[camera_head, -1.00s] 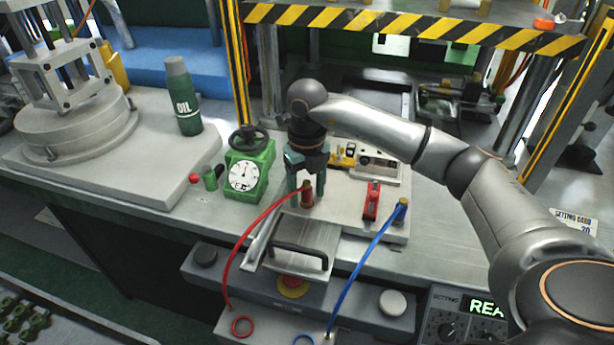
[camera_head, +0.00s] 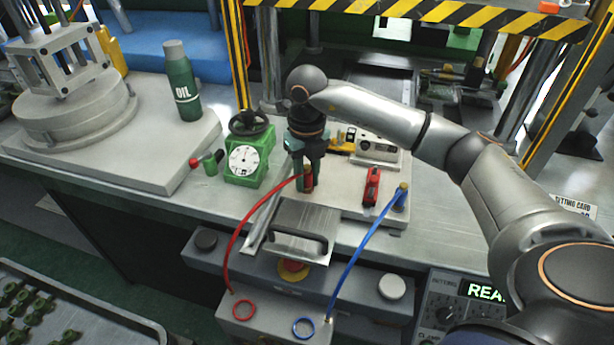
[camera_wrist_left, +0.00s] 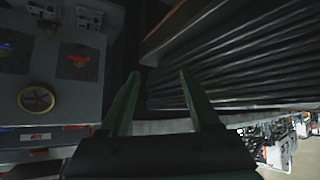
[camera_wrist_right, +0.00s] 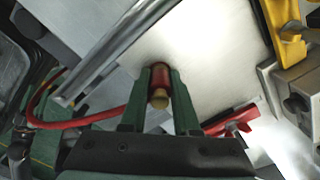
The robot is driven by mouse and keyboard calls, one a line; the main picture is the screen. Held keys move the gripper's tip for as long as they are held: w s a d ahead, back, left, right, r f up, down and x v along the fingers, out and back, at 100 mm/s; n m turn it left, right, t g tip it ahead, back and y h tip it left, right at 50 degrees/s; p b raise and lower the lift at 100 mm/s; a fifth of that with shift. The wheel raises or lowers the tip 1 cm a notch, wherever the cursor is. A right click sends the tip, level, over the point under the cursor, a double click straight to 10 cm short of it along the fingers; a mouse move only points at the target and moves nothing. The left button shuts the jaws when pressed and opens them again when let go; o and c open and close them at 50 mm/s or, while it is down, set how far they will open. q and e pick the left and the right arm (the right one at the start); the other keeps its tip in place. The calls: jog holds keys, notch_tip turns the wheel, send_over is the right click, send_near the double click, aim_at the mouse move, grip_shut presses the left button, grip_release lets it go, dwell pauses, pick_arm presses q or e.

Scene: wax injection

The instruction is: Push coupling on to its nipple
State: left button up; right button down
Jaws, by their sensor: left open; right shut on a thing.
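The red coupling (camera_wrist_right: 161,78), with a brass-coloured end, is on the end of the red hose (camera_head: 243,226). My right gripper (camera_head: 307,183) points down over the light plate and is shut on this coupling, which is upright between its fingers. In the right wrist view both green fingers (camera_wrist_right: 160,80) flank the coupling. The nipple under it is hidden, so I cannot tell whether they touch. My left gripper (camera_wrist_left: 160,78) is open and empty, away from the bench top.
A green block with dial (camera_head: 246,160) stands left of my right gripper. A red valve-like part (camera_head: 372,186) stands to its right, and a yellow part (camera_head: 344,140) behind. A metal cover with handle (camera_head: 302,228) lies in front. A green oil bottle (camera_head: 182,85) is farther left.

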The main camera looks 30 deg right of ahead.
aim_at(307, 166)
jog(key=shift+f, duration=0.1)
dwell(0.4)
jog(key=c, duration=0.6)
grip_release()
notch_tip(307, 166, up, 13)
jog(key=shift+f, duration=0.2)
